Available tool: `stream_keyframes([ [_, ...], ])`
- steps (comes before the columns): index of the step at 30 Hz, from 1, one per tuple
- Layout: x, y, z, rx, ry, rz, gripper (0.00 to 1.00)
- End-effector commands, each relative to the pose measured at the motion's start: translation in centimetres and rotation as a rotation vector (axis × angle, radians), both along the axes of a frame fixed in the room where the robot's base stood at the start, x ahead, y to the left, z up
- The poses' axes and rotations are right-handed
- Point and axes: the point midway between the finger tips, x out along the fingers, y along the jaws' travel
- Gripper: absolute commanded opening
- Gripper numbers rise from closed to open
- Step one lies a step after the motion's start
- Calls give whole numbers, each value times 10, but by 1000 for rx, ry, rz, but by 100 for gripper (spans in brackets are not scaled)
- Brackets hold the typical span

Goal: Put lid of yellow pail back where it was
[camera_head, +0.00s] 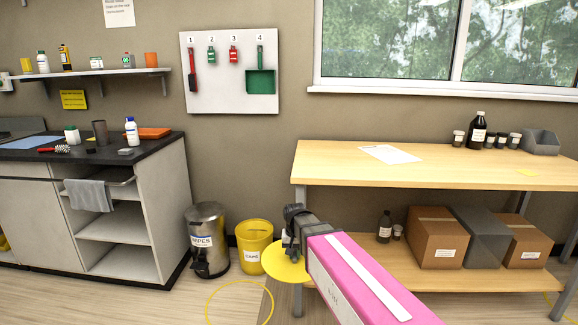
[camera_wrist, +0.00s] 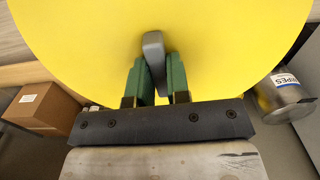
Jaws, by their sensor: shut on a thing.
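The yellow pail (camera_head: 254,243) stands on the floor between the metal bin and the wooden table, with its top open. Its round yellow lid (camera_head: 281,263) is in the air to the right of the pail, in front of the table's left leg. In the wrist view the lid (camera_wrist: 85,45) fills the upper middle. My gripper (camera_wrist: 154,75) is shut on the grey handle (camera_wrist: 153,48) of the lid, with a green finger on each side. In the head view my arm hides the gripper's fingers and part of the lid.
A metal bin labelled WIPES (camera_head: 208,240) stands left of the pail and also shows in the wrist view (camera_wrist: 289,92). The wooden table (camera_head: 430,178) is on the right, with boxes (camera_head: 437,238) on its lower shelf. A yellow floor ring (camera_head: 240,303) lies in front, empty.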

Motion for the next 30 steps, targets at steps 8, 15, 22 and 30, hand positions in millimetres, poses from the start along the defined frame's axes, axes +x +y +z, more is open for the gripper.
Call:
stream_keyframes([
  [8,-1,-67,76,1,-4,6,0],
  [15,0,-121,136,0,-4,13,0],
  [22,0,-159,180,0,-3,21,0],
  [30,-1,-169,192,0,0,25,0],
])
